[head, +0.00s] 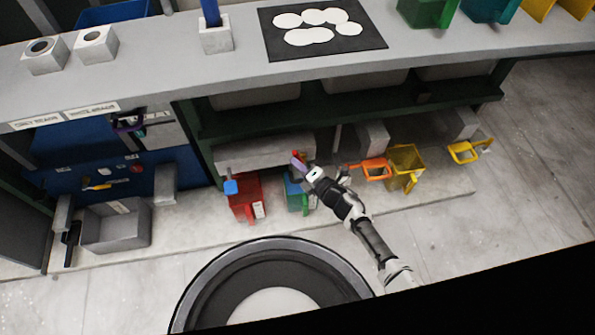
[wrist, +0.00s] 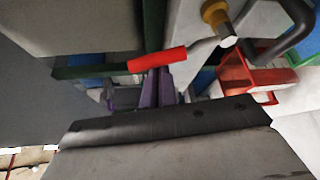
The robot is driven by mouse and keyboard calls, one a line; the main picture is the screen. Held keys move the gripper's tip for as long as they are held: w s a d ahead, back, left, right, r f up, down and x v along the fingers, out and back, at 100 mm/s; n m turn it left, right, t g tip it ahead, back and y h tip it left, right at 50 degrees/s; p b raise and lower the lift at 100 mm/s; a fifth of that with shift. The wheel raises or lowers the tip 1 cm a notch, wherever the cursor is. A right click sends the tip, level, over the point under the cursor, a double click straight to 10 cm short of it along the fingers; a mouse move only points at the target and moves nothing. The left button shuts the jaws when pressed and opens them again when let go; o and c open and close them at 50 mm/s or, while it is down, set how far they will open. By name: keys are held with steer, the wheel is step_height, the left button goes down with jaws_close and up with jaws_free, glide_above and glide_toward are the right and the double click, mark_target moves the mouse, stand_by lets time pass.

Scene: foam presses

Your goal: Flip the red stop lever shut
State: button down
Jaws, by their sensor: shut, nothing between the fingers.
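The red stop lever (wrist: 157,59) is a red-sleeved handle on a grey shaft. In the wrist view it lies nearly level across the middle. Its shaft runs right to a pivot with a brass-coloured collar (wrist: 215,14). My gripper (wrist: 159,74) shows purple fingers closed together, with nothing between them. The tips are right at the red sleeve; I cannot tell whether they touch it. In the head view my gripper (head: 303,165) is low in front of the bench, and a small red piece of the lever (head: 296,155) shows at its tip.
A red bin (head: 246,198) and a teal bin (head: 294,198) stand below the bench, left of and by my gripper. An orange scoop (head: 376,170) and a yellow bin (head: 406,166) are to the right. A dark curved handle (wrist: 294,35) is beside the pivot. The front floor is mostly clear.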

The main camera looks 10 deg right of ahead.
steer(key=shift+d+r+m+t+y+b, duration=0.15)
steer(key=shift+d+m+t+y+b, duration=0.15)
steer(key=shift+d+m+b, duration=0.45)
steer(key=shift+d+r+m+t+y+b, duration=0.15)
steer(key=shift+d+m+t+b, duration=0.3)
steer(key=shift+m+b, duration=0.45)
steer(key=shift+d, duration=0.1)
